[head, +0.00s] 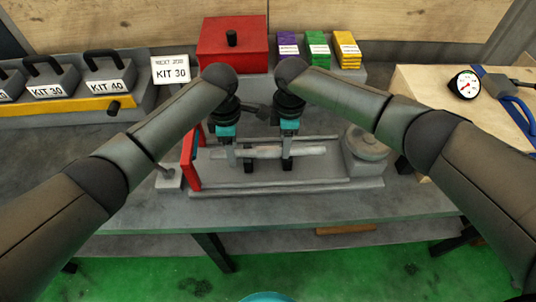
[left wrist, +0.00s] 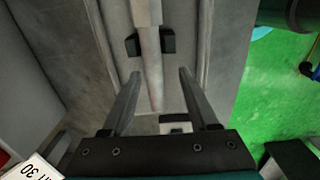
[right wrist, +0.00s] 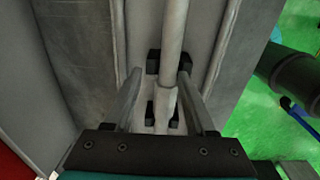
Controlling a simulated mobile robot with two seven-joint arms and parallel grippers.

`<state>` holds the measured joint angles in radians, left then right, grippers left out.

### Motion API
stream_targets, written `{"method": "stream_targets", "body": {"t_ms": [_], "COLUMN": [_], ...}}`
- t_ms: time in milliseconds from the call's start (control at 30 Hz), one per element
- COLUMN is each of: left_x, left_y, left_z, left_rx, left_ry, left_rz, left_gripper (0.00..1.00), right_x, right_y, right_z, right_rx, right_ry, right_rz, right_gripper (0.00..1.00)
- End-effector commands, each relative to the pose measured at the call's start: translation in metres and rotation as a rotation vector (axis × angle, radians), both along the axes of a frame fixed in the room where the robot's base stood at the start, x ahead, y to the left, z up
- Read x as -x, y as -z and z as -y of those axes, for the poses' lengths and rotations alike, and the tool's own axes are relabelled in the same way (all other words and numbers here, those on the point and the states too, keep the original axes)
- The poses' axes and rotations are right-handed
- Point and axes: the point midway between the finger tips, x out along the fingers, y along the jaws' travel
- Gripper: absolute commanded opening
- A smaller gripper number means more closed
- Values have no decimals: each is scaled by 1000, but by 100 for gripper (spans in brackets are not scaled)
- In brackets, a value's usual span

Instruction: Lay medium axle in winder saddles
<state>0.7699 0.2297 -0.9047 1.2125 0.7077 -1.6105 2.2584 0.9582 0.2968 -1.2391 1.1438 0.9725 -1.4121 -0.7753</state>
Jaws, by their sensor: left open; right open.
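The medium axle (head: 290,152), a pale grey stepped rod, lies lengthwise over the grey winder bed. In the left wrist view the axle (left wrist: 150,70) passes between the two dark blocks of one saddle (left wrist: 167,44). In the right wrist view the axle (right wrist: 173,30) passes over dark saddles (right wrist: 154,62). Whether it touches the saddle bottoms I cannot tell. My left gripper (head: 231,160) is open around the axle's left end, its fingers apart from it (left wrist: 160,76). My right gripper (head: 288,160) is open, its fingers on both sides of the axle (right wrist: 160,78).
A red plate (head: 189,160) stands at the winder's left end and a round grey part (head: 366,145) at its right. Behind are a red box (head: 232,45), coloured stacks (head: 318,50) and kit weights (head: 108,76). A gauge (head: 465,84) lies on the right block.

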Motion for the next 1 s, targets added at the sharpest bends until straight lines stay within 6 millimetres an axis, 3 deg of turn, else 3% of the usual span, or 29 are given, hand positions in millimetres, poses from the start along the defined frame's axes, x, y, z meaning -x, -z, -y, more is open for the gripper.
{"method": "stream_targets", "body": {"t_ms": [33, 300, 567, 767, 1000], "left_x": [0, 2, 3, 3, 3], "left_y": [-6, -46, -62, -63, -64], "left_z": [0, -1, -2, -2, -2], "left_rx": [1, 0, -2, -2, -2], "left_ry": [0, -4, -6, -7, -6], "left_rz": [5, 8, 8, 7, 8], "left_gripper": [60, 60, 60, 60, 60], "right_x": [18, 18, 18, 16, 12], "right_y": [25, 25, 22, 2, -45], "right_z": [0, -1, -1, 0, 1], "right_rx": [8, 7, 6, 3, 0], "right_ry": [-4, -5, -5, -4, -3], "right_rz": [-40, -40, -40, -32, -11], "right_gripper": [61, 61, 61, 61, 61]}}
